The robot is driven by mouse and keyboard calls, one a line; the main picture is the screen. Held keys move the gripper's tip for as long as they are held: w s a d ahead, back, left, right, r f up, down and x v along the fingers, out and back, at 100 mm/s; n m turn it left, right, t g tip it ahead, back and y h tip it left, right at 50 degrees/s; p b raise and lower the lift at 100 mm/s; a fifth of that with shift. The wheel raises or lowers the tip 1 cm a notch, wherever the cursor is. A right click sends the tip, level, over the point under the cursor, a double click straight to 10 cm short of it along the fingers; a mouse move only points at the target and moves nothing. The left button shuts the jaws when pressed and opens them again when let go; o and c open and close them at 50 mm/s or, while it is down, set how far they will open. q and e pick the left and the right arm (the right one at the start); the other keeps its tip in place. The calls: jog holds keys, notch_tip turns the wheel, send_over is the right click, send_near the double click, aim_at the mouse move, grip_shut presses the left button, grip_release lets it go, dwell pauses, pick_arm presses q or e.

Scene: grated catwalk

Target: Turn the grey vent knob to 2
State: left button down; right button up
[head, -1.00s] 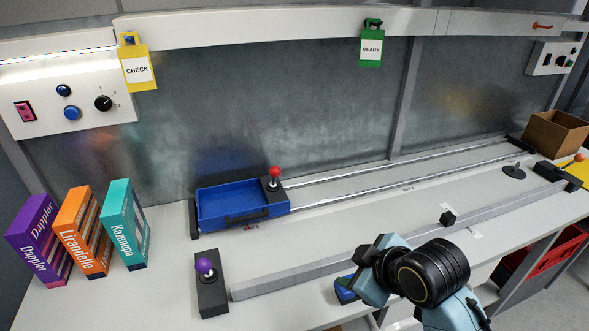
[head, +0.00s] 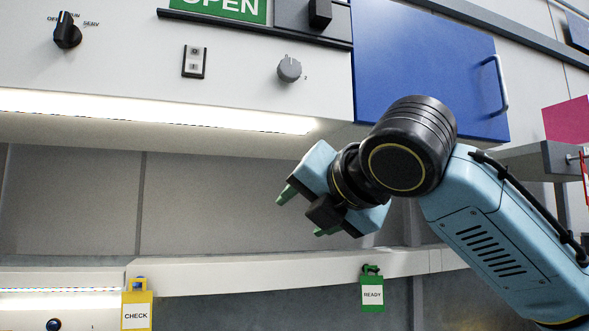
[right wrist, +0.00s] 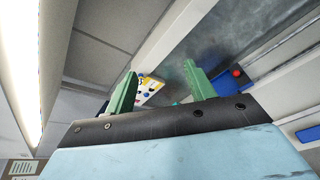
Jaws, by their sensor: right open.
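The grey vent knob (head: 289,69) is on the white upper panel in the head view, with a small "2" to its lower right. Its other marks are too small to read. My right gripper (head: 303,215) is below the knob and clear of it, in front of the grey back wall. Its green fingers are apart with nothing between them. The same gripper shows in the right wrist view (right wrist: 165,90), fingers apart, and the knob is not seen there. My left gripper is not in view.
A black selector knob (head: 67,34) and a rocker switch (head: 194,62) sit left of the grey knob. A blue cabinet door (head: 425,65) with a handle is to its right. A lit strip (head: 150,111) runs under the panel. Yellow CHECK (head: 136,310) and green READY (head: 372,292) tags hang below.

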jog(key=s+d+r+n+t, duration=0.1)
jog(key=s+r+n, duration=0.1)
jog(key=s+r, duration=0.35)
jog(key=s+r+n+t, duration=0.1)
jog(key=s+r+n, duration=0.1)
jog(key=r, duration=0.6)
jog(key=n+t, duration=0.2)
jog(key=n, duration=0.1)
send_near(291, 65)
jog(key=shift+h, duration=0.4)
jog(key=p+x, duration=0.1)
jog(key=x, duration=0.7)
jog(key=shift+w+a+r, duration=0.1)
jog(key=shift+a+r, duration=0.05)
jog(key=shift+a, duration=0.05)
jog(key=c, duration=1)
